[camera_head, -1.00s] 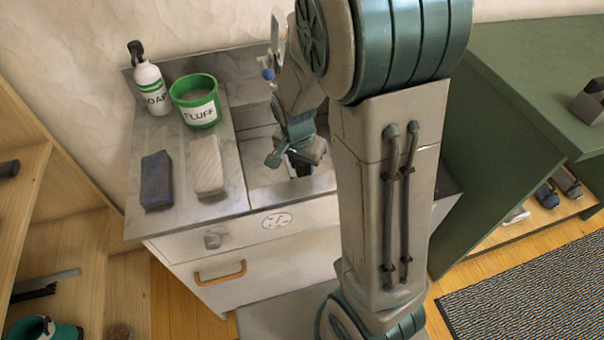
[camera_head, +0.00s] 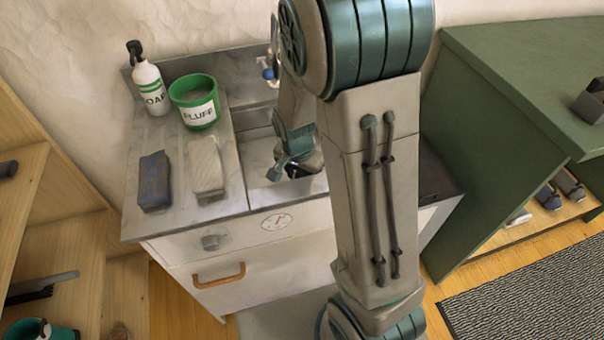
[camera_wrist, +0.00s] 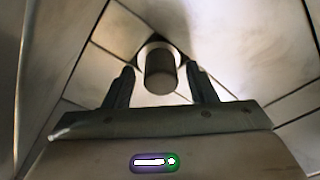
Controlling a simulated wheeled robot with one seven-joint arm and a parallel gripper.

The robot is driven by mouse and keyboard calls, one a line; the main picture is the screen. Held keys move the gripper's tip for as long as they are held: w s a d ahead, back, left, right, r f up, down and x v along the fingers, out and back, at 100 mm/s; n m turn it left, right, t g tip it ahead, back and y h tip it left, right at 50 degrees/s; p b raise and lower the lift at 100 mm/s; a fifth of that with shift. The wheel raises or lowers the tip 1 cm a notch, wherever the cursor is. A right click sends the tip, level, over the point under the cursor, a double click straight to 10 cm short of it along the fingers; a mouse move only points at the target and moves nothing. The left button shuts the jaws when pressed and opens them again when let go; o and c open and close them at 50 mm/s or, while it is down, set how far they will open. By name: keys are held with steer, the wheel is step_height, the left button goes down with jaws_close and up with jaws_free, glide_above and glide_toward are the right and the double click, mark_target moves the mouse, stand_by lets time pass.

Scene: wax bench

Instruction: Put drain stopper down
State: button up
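In the wrist view, the drain stopper (camera_wrist: 160,76) is a dark cylinder with a pale ring around its far end. My gripper (camera_wrist: 160,70) has one finger on each side of it, with a visible gap on both sides. The gripper is open and not pressing on the stopper. In the head view, my gripper (camera_head: 292,166) is low in the sink basin (camera_head: 262,172). My arm hides the basin's right part, and I cannot make out the stopper clearly there.
A soap bottle (camera_head: 149,88), a green tub (camera_head: 195,104), a blue block (camera_head: 154,182) and a pale block (camera_head: 206,168) stand on the drainboard left of the basin. A faucet (camera_head: 272,62) rises behind. A green bench (camera_head: 500,110) is at the right.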

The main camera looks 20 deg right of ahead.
steer(key=shift+s+f, duration=0.15)
steer(key=shift+f, duration=0.05)
step_height(320, 180, up, 13)
steer(key=s+a+p, duration=0.1)
steer(key=p, duration=0.2)
steer(key=s+r+n+y, duration=0.1)
steer(key=s+r+n, duration=0.5)
steer(key=s+n, duration=0.3)
steer(key=s, duration=0.3)
steer(key=shift+s+d+t, duration=0.3)
steer(key=shift+t, duration=0.1)
steer(key=shift+r, duration=0.1)
step_height(320, 180, up, 6)
steer(key=p, duration=0.5)
steer(key=shift+d+r+t+p, duration=0.15)
steer(key=shift+r+t+p, duration=0.1)
steer(key=shift+t+p, duration=0.1)
